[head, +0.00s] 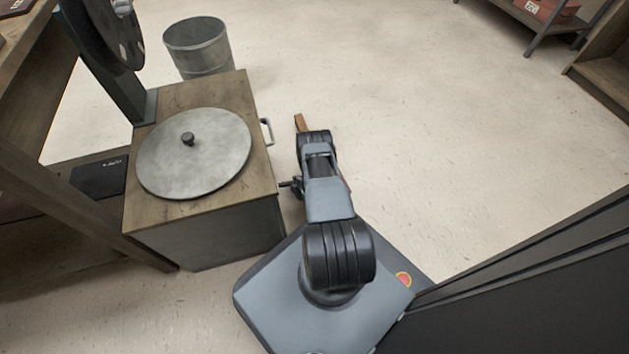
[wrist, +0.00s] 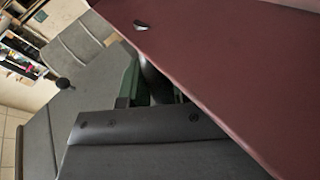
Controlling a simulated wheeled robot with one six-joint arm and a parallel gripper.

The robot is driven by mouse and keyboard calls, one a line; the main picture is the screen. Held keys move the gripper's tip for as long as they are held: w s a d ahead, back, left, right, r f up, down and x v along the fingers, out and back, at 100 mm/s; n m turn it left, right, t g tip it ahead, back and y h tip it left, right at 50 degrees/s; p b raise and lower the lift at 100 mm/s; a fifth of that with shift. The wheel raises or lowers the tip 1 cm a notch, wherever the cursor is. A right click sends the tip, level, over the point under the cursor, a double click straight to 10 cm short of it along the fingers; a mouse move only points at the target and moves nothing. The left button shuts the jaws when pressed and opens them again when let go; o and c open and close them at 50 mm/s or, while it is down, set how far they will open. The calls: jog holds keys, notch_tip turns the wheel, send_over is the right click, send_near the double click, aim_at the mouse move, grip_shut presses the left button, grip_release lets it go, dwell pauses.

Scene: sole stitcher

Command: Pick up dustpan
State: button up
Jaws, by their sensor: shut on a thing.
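A dark maroon flat panel (wrist: 235,70) with a small pale oval mark or hole fills the upper right of the wrist view, close to the camera; it looks like the dustpan. My gripper (wrist: 152,88), with dark green finger parts, is shut at the panel's edge, around a dark rounded piece that looks like its handle. The exact contact is partly covered by the panel. In the head view my arm hides the gripper and most of the held thing. Only a thin reddish edge (head: 347,187) shows beside the arm.
A wooden-topped cabinet (head: 205,215) with a round grey lid (head: 215,160) stands close left of my arm, its handle (head: 267,131) facing the arm. A metal bin (head: 198,47) stands behind it. A brown piece (head: 300,122) shows beyond my arm. Floor (head: 430,120) to the right is clear.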

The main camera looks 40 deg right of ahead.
grip_shut()
jog(key=shift+r, duration=0.1)
jog(key=shift+r+p, duration=0.4)
jog(key=shift+r, duration=0.15)
notch_tip(320, 180, up, 2)
jog(key=shift+r+p, duration=0.1)
jog(key=shift+p, duration=0.5)
jog(key=s+d+r+p, duration=0.1)
jog(key=d+r+p, duration=0.1)
jog(key=d+r, duration=0.2)
jog(key=s+d+r+p, duration=0.2)
jog(key=d+r, duration=0.3)
jog(key=d, duration=0.4)
jog(key=shift+d+r+p, duration=0.25)
jog(key=shift+d+p, duration=0.15)
jog(key=shift+p, duration=0.1)
jog(key=shift+w+r, duration=0.1)
